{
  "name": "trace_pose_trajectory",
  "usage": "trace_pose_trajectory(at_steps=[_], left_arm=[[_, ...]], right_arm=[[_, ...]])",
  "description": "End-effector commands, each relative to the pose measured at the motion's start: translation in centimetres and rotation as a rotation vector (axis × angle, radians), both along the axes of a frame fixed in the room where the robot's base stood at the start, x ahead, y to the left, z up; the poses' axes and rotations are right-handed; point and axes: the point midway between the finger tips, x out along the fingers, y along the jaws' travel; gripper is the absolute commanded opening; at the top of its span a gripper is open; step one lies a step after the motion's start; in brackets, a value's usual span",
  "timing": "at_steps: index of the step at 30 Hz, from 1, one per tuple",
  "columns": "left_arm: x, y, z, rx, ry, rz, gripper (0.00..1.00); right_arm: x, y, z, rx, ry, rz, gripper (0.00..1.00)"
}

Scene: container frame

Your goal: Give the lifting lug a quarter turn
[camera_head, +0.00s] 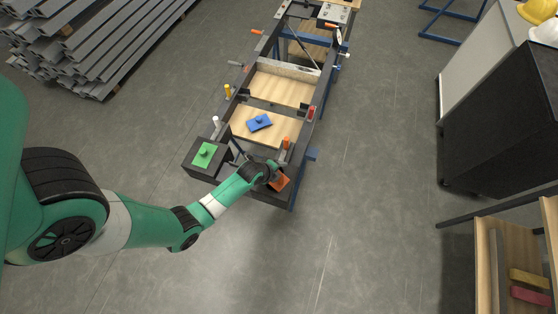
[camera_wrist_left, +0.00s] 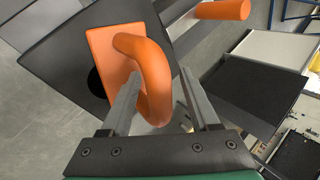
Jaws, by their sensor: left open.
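The orange lifting lug, a flat plate with a thick curved loop, sits on a dark corner block of the frame (camera_wrist_left: 60,60). In the head view the lug (camera_head: 282,183) shows only partly, at the near right corner of the frame, behind my gripper. In the left wrist view the lug's loop (camera_wrist_left: 152,62) reaches between my two grey fingers. My left gripper (camera_wrist_left: 160,76) is open around the loop, with gaps visible; I cannot tell if either finger touches it. In the head view my left gripper (camera_head: 274,179) is right at the lug. My right gripper is not in view.
A green plate with a knob (camera_head: 204,154) sits on the near left corner block. A blue plate with a knob (camera_head: 259,122) lies on a wooden panel. An orange handle (camera_wrist_left: 224,10) stands close beyond the lug. A dark cabinet (camera_head: 500,115) stands right; the floor between is clear.

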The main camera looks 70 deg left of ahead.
Motion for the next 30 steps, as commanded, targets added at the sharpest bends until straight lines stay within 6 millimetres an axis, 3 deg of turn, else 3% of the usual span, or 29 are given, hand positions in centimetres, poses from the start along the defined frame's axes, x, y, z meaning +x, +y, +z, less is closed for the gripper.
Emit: trace_pose_trajectory(at_steps=[7,15,18,30], left_arm=[[0.07,0.02,-0.04,0.000,-0.001,0.000,0.62],[0.06,0.02,-0.03,0.000,0.000,0.000,0.13],[0.06,0.02,-0.03,0.000,-0.001,0.000,0.00],[0.05,0.01,-0.02,0.000,-0.001,0.000,0.00]], right_arm=[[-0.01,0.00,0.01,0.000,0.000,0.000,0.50],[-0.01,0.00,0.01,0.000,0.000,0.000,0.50],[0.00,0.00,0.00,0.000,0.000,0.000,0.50],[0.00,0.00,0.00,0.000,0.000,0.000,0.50]])
